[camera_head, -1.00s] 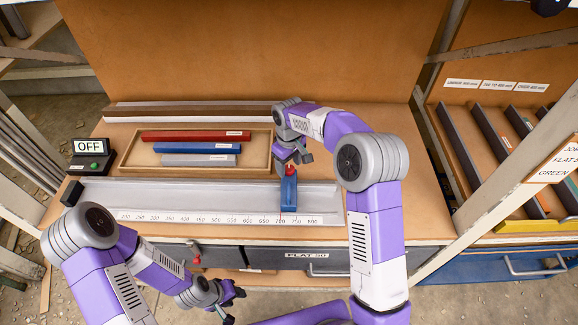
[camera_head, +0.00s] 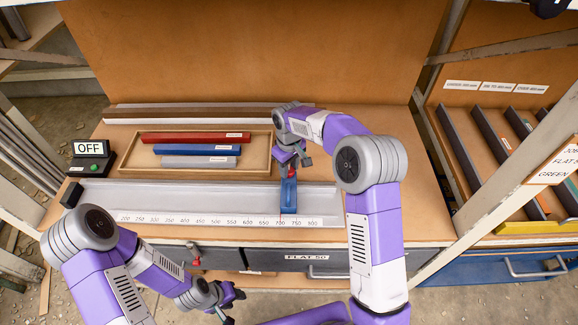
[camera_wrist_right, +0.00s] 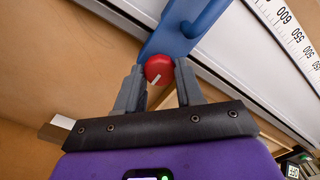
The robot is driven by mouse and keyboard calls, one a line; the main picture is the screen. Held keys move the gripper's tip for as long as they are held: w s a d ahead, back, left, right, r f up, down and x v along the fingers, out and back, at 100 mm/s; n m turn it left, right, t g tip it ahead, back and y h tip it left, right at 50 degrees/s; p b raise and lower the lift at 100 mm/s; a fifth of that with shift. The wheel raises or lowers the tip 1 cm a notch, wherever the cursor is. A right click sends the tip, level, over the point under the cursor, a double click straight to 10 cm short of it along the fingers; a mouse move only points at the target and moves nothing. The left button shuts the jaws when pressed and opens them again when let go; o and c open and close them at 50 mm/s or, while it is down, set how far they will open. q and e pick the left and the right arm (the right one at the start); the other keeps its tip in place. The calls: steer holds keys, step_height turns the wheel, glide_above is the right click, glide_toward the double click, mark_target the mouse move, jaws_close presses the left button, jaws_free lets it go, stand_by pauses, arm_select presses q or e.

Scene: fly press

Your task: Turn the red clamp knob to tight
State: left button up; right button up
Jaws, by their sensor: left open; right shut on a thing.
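In the head view the blue block (camera_head: 288,197) stands on the scale rail near the 700 mark, and the knob (camera_head: 291,173) is mostly hidden by my gripper. My right gripper (camera_wrist_right: 160,82) is shut on the red knob, one finger on each side. It also shows in the head view (camera_head: 289,163), pointing down over the block. My left gripper (camera_head: 232,304) is open and empty, in front of the bench's front edge.
The scale rail (camera_head: 180,200) runs along the bench front. Behind it a wooden tray (camera_head: 132,160) holds red, blue and grey bars. A box reading OFF (camera_head: 90,150) stands at the left. A drawer labelled FLAT 50 (camera_head: 305,257) is below.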

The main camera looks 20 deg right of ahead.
steer(key=m+p, duration=0.1)
steer(key=m, duration=0.3)
steer(key=shift+r, duration=0.1)
steer(key=m+p, duration=0.1)
steer(key=m, duration=0.3)
steer(key=shift+m+p, duration=0.3)
steer(key=shift+p, duration=0.05)
steer(key=m+p, duration=0.1)
steer(key=m, duration=0.3)
steer(key=shift+m, duration=0.3)
steer(key=shift+m+p, duration=0.85)
steer(key=shift+m, duration=1.45)
steer(key=o, duration=1.1)
steer(key=shift+c, duration=0.2)
step_height(320, 180, up, 8)
steer(key=shift+f+p, duration=0.25)
steer(key=shift+p, duration=0.2)
